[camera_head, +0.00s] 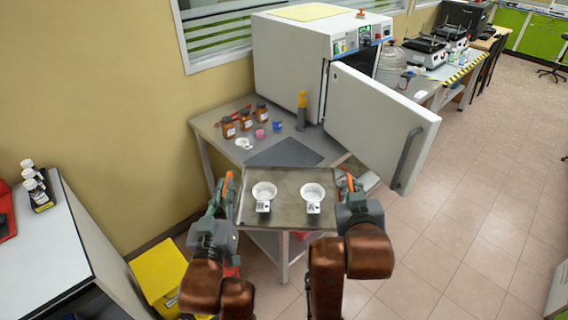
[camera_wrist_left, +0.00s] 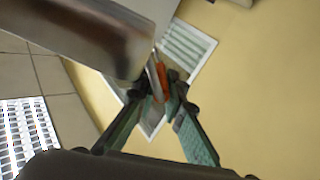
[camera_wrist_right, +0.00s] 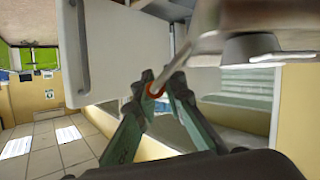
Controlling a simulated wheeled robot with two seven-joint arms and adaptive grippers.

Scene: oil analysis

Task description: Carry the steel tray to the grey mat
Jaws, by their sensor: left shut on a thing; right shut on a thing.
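The steel tray (camera_head: 287,206) is held level between my two grippers, in front of the steel table. Two white dishes, the left one (camera_head: 264,192) and the right one (camera_head: 312,193), stand on it with small labels. My left gripper (camera_head: 228,182) is shut on the tray's orange left handle, also seen in the left wrist view (camera_wrist_left: 158,82). My right gripper (camera_head: 346,184) is shut on the right handle, which shows orange in the right wrist view (camera_wrist_right: 155,88). The grey mat (camera_head: 284,153) lies on the table just beyond the tray and is bare.
On the table (camera_head: 213,130) stand several brown bottles (camera_head: 245,120), a white dish (camera_head: 244,144), pink and blue cups and a yellow-topped grey tool (camera_head: 302,108). The oven (camera_head: 300,60) stands behind, its open door (camera_head: 375,120) projecting at the right, near my right gripper.

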